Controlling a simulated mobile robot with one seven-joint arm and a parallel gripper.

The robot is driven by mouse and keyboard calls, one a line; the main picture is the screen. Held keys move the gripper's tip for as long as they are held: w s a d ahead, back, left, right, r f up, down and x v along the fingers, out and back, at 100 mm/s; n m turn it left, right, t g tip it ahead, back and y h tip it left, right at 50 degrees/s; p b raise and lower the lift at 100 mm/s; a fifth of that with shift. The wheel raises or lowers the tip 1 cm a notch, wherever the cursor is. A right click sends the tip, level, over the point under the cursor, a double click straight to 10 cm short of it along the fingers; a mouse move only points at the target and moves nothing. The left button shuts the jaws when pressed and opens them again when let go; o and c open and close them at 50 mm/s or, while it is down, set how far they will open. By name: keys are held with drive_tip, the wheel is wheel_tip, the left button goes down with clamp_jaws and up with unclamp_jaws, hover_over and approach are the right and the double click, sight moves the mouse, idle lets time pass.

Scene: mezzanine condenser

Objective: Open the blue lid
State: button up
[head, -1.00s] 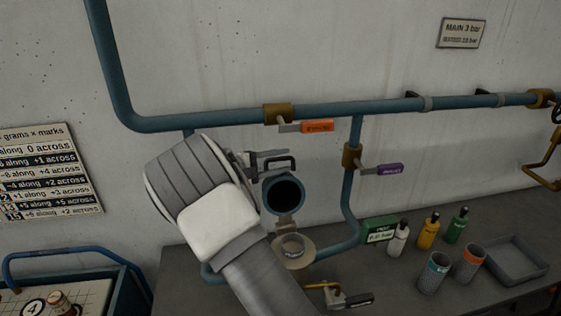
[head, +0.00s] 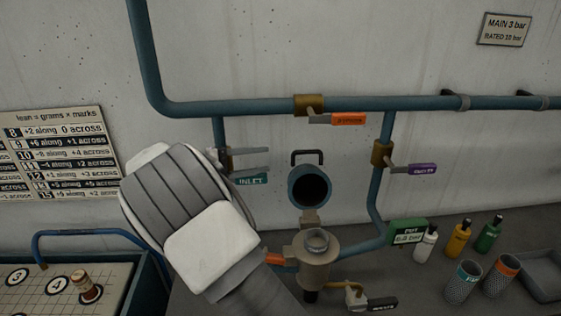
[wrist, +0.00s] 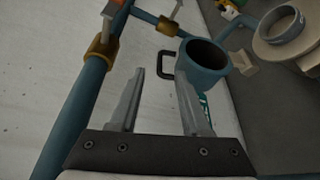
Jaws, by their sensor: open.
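The blue lid (head: 309,187) stands tipped up on its hinge above the brass-coloured strainer body (head: 314,262), its dark hollow facing the head camera. Its black handle (head: 307,153) is at the top. The body's round mouth shows uncovered below it. My gripper (head: 262,163) is open and empty, left of the handle with a gap between them in the head view. In the wrist view, the open fingers (wrist: 162,65) point towards the handle (wrist: 165,66), and the lid (wrist: 205,62) is just right of it. No contact shows.
The teal INLET lever (head: 252,180) is close behind my fingers. Blue pipes run above and right, with an orange-tagged valve (head: 348,119) and a purple-tagged valve (head: 421,169). Bottles (head: 458,239) and mesh cylinders (head: 463,282) stand on the bench at right.

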drive_tip(key=shift+v, duration=1.45)
drive_tip(key=s+d+r+m+g+y, duration=0.1)
drive_tip(key=s+d+m+g+y, duration=0.1)
drive_tip(key=s+d+y, duration=0.45)
drive_tip(key=s+d+r+m+g+y, duration=0.15)
drive_tip(key=s+d, duration=0.25)
drive_tip(key=d, duration=0.5)
drive_tip(key=s+m+t+y, duration=0.3)
drive_tip(key=s+y, duration=0.4)
drive_tip(key=s, duration=1.4)
drive_tip(key=shift+s+d+m, duration=0.35)
drive_tip(key=shift+s+m, duration=0.05)
drive_tip(key=shift+m, duration=0.35)
